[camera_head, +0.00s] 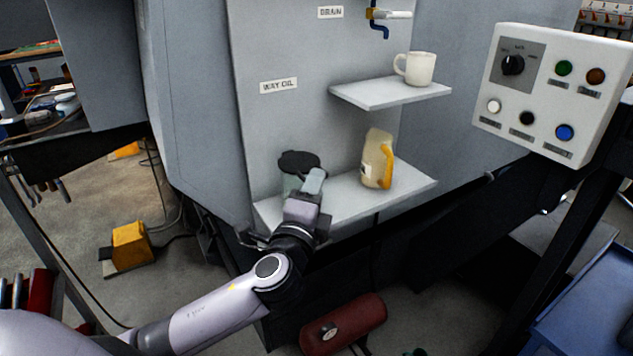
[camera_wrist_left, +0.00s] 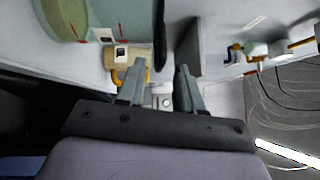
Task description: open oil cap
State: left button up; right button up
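The way-oil reservoir (camera_head: 292,184) is a greenish translucent container at the left end of the lower shelf. Its dark, flat round cap (camera_head: 300,162) lies across the top; I cannot tell whether it is fully seated. My left gripper (camera_head: 313,180) is at the front right of the cap, hiding part of the reservoir. In the left wrist view the left gripper (camera_wrist_left: 160,72) is open, its two grey fingers apart. The cap (camera_wrist_left: 160,36) shows there as a narrow dark strip just beyond the gap, and the reservoir (camera_wrist_left: 68,20) is at upper left. My right gripper is out of view.
A cream jug with a yellow handle (camera_head: 375,160) stands right of the reservoir on the lower shelf (camera_head: 410,187). A white mug (camera_head: 415,68) sits on the upper shelf (camera_head: 385,94). A control box (camera_head: 545,95) hangs at right. A red cylinder (camera_head: 342,324) lies below.

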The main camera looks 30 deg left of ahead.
pick_arm(q)
jog(key=shift+x, duration=0.9)
grip_shut()
